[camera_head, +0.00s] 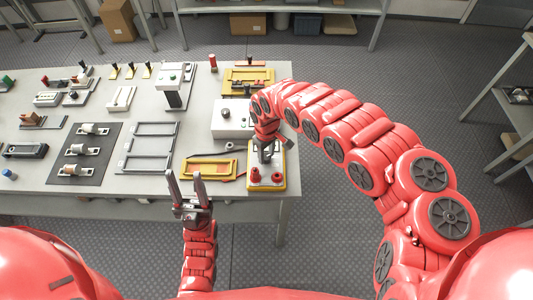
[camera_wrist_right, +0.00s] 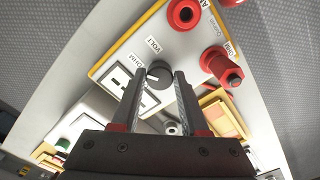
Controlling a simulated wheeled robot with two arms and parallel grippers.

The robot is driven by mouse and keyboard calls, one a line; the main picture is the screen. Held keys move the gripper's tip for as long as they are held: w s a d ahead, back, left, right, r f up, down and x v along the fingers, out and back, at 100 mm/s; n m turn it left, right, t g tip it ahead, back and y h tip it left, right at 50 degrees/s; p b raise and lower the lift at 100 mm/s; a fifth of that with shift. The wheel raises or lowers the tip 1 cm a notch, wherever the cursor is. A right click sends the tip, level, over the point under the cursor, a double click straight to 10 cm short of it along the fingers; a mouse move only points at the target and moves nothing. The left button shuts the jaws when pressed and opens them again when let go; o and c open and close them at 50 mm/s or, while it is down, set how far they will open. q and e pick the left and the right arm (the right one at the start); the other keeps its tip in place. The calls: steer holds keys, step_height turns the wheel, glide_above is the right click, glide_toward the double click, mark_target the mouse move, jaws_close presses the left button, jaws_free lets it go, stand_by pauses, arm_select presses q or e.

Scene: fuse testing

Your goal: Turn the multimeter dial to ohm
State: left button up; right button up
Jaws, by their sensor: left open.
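The multimeter (camera_head: 266,182) is a yellow-rimmed unit with red knob-like terminals at the table's near right corner. Its pale face also shows in the right wrist view (camera_wrist_right: 188,48), with a round black dial (camera_wrist_right: 158,74) beside the labels VOLT and OHM. Which label the dial points at is unclear. My right gripper (camera_wrist_right: 160,78) is at the dial, one finger on each side of it. Whether the fingers touch the dial is unclear. In the head view my right gripper (camera_head: 266,152) partly hides the multimeter. My left gripper (camera_head: 183,174) is open and empty at the table's front edge.
A yellow tray (camera_head: 209,169) lies left of the multimeter. A grey rack (camera_head: 150,148), a dark mat with fuse parts (camera_head: 84,171) and other test devices fill the table leftward.

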steer(key=o, duration=0.3)
steer(key=shift+o, duration=0.2)
steer(key=shift+r, duration=0.25)
step_height(320, 180, up, 8)
steer(key=b, duration=0.2)
step_height(320, 180, up, 9)
steer(key=p, duration=0.7)
glide_above(268, 155)
steer(key=shift+s+a, duration=0.2)
steer(key=shift+a, duration=0.05)
